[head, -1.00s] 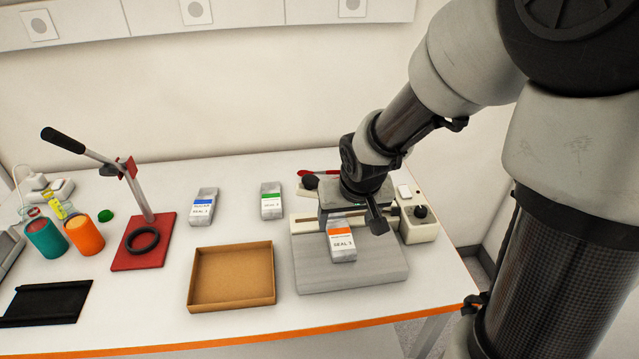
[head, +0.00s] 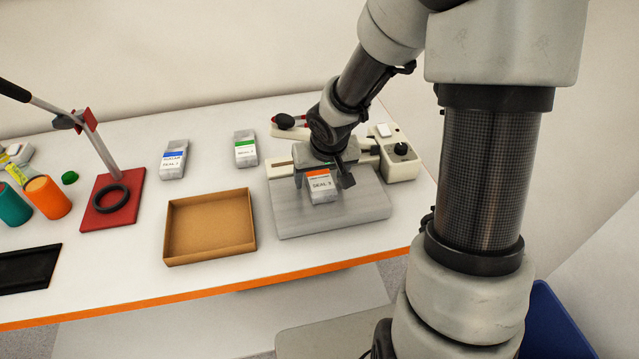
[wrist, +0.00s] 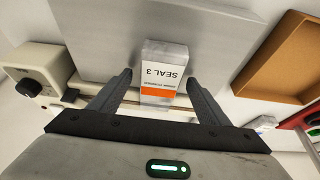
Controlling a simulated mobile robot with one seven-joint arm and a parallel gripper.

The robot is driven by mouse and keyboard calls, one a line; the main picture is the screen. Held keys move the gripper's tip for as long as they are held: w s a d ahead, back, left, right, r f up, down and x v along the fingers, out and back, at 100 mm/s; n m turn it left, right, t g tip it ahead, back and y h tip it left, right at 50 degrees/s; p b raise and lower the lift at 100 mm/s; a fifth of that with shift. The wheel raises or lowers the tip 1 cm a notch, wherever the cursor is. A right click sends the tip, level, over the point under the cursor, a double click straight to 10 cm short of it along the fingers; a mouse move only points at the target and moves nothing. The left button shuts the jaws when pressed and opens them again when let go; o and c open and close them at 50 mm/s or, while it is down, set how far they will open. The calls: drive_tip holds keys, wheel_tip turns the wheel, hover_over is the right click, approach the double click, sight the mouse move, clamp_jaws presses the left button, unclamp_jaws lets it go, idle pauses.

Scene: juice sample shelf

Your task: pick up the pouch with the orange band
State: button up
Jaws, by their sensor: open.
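The pouch with the orange band (head: 321,185) lies on the grey plate of the sealer (head: 350,212), and its label reads SEAL 3. In the wrist view the same pouch (wrist: 160,75) shows between and just beyond the two fingers of my gripper (wrist: 158,82). The fingers stand apart, one on each side of the pouch, with gaps visible. In the head view my gripper is over the back end of the pouch and hides part of it. The fingertips are mostly hidden there.
A pouch with a green band (head: 245,150) and one with a blue band (head: 173,160) stand to the left. An open cardboard tray (head: 210,257) sits left of the sealer. A red-based stand (head: 112,212) with a lever is farther left. The sealer's knob box (head: 400,162) is close on the right.

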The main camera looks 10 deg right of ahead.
drive_tip(key=shift+f+b, duration=0.2)
drive_tip(key=shift+b, duration=0.15)
idle(0.3)
drive_tip(key=c, duration=1.3)
drive_tip(key=shift+r, duration=0.15)
